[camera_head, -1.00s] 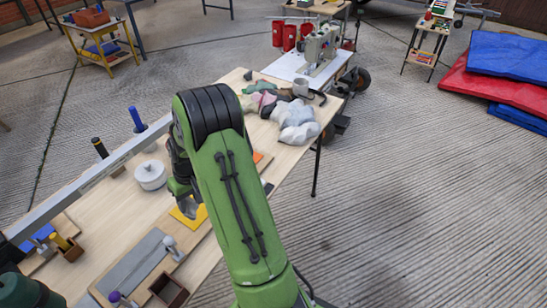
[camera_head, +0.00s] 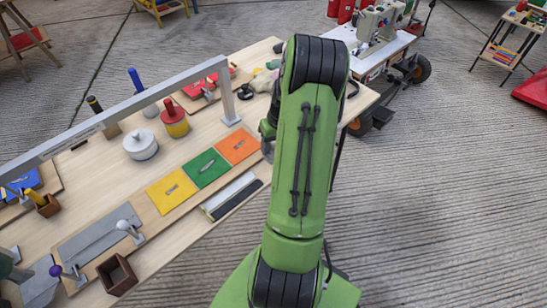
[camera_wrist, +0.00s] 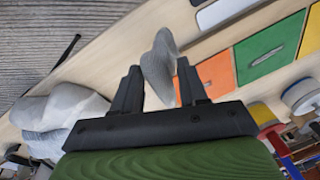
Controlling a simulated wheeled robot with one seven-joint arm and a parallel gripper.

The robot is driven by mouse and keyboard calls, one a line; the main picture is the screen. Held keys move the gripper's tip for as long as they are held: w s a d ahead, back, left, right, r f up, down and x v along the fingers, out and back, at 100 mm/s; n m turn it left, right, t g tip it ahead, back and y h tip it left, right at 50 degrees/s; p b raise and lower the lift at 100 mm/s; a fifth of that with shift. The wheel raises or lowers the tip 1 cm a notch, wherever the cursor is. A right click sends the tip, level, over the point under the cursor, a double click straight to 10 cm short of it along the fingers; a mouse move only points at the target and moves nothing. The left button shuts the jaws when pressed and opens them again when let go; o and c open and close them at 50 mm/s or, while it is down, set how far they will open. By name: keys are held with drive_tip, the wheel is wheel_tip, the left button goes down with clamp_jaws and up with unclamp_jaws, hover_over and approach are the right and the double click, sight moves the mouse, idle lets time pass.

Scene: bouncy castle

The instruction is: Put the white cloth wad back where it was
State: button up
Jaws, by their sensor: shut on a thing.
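In the wrist view my gripper (camera_wrist: 160,72) is shut on the white cloth wad (camera_wrist: 158,60), a greyish, crumpled piece standing up between the two fingers. The wad is held above the wooden table; any gap beneath it is hard to judge. A heap of similar pale cloth (camera_wrist: 60,112) lies to the left of the gripper. In the head view my green arm hides most of the gripper and the wad.
Yellow (camera_head: 171,188), green (camera_head: 205,167) and orange (camera_head: 238,146) panels lie left of my arm. A grey rail (camera_head: 130,112) spans the table on a post. A sewing machine (camera_head: 378,22) stands beyond.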

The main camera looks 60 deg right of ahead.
drive_tip(key=shift+f+b, duration=0.6)
drive_tip(key=shift+f, duration=1.8)
drive_tip(key=o, duration=1)
drive_tip(key=shift+r, duration=0.1)
